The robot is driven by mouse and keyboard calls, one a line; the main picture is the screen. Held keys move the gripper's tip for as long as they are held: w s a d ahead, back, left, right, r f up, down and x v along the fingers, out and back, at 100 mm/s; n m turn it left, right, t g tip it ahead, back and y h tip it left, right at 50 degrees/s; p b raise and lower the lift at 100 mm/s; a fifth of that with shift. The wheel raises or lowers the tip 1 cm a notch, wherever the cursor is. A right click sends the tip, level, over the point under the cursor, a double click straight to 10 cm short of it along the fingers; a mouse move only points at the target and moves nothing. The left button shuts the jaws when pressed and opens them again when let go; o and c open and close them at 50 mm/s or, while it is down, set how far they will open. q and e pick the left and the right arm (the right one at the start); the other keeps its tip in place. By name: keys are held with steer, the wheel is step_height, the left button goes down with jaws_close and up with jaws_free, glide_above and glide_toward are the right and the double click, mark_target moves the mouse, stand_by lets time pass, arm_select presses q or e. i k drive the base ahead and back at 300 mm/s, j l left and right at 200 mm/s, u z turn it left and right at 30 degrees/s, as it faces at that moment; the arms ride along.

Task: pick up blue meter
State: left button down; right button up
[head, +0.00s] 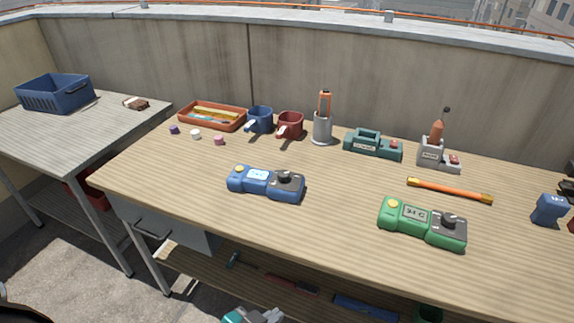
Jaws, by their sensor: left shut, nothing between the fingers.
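My right gripper is not in view.
The bench around the blue meter is clear.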

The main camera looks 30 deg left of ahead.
mark_target(264, 182)
steer(key=l+u, duration=0.1)
steer(key=u, duration=0.3)
steer(key=l+u, duration=0.1)
steer(key=u, duration=0.25)
steer(key=i+l+u, duration=0.1)
steer(key=u, duration=0.3)
